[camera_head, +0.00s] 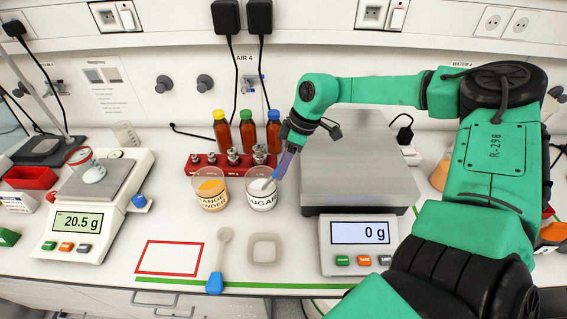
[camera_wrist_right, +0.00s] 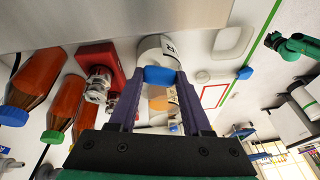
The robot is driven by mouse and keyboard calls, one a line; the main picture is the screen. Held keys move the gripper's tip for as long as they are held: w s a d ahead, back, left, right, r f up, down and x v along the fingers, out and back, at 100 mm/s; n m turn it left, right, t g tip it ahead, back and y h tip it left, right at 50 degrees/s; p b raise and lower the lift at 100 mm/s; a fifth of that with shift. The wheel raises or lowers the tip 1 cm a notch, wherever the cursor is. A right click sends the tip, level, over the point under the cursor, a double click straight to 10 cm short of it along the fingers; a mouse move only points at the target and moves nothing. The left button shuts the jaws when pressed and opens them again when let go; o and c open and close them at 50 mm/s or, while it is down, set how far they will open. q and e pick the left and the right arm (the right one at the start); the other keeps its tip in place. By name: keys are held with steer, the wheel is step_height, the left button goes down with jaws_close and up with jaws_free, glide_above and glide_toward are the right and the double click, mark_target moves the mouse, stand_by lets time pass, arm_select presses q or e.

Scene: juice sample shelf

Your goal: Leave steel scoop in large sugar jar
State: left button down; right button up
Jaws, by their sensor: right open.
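The sugar jar (camera_head: 262,198), a labelled glass with white contents, stands left of the right scale. My right gripper (camera_head: 284,168) is over its right rim, pointing down. In the right wrist view the jar (camera_wrist_right: 150,45) lies just beyond my open right fingers (camera_wrist_right: 162,78). A blue handle end (camera_wrist_right: 160,75), seemingly of the scoop, shows between the fingertips, at the jar's mouth. I cannot tell whether the fingers touch the handle. My left arm (camera_wrist_right: 298,46) shows small in the right wrist view; its jaws are unclear.
The orange powder jar (camera_head: 211,196) stands close left of the sugar. A red rack (camera_head: 205,160) and several bottles (camera_head: 247,136) stand behind. A pale blue-handled spoon (camera_head: 221,255) and a square dish (camera_head: 265,249) lie in front.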

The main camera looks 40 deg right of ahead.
steer(key=shift+r, duration=0.1)
steer(key=b+v, duration=0.3)
steer(key=v, duration=1.1)
steer(key=shift+r, duration=0.15)
steer(key=shift+d+r, duration=0.1)
steer(key=w+a+r+p+v, duration=0.1)
steer(key=a+p+v, duration=0.1)
steer(key=p+v, duration=1)
steer(key=shift+r, duration=0.6)
